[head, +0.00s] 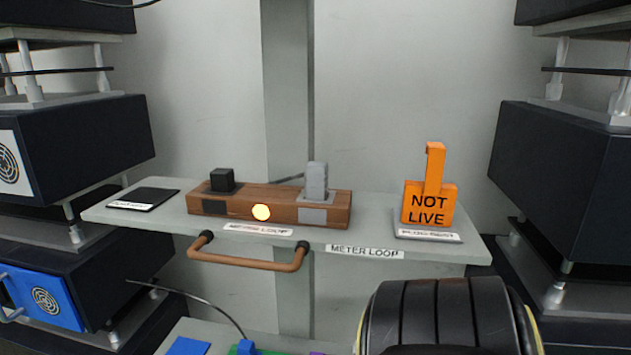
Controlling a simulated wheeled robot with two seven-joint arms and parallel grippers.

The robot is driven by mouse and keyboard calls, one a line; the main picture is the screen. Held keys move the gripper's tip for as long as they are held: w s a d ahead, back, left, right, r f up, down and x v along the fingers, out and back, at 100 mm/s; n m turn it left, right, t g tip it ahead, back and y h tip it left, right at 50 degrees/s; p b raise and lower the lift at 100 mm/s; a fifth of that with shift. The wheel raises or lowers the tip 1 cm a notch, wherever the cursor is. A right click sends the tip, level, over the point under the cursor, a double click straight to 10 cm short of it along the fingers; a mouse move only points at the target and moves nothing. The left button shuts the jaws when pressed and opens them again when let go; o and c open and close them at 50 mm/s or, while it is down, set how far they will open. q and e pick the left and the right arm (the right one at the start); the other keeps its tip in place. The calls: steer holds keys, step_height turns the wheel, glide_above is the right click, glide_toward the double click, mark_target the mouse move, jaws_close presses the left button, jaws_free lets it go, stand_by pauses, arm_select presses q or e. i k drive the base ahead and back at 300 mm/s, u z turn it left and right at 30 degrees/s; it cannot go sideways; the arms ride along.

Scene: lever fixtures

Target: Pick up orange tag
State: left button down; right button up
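The orange tag (428,203) stands upright at the right end of the grey shelf, with "NOT LIVE" in black on its wide lower part and a narrow upright stem above. It rests on a small dark labelled base (429,236). A black ribbed rounded part, which may be part of my arm, fills the bottom right below the shelf front. No gripper fingers can be made out, and nothing touches the tag.
The grey shelf (370,230) carries a wooden block (240,204) with a black knob, a lit yellow lamp and a grey lever (317,181). A flat black pad (150,197) lies at left. A copper handle (250,262) juts from the front. Dark racks flank both sides.

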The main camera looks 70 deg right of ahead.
mark_target(431, 202)
steer(key=i, duration=0.9)
steer(key=z, duration=2.4)
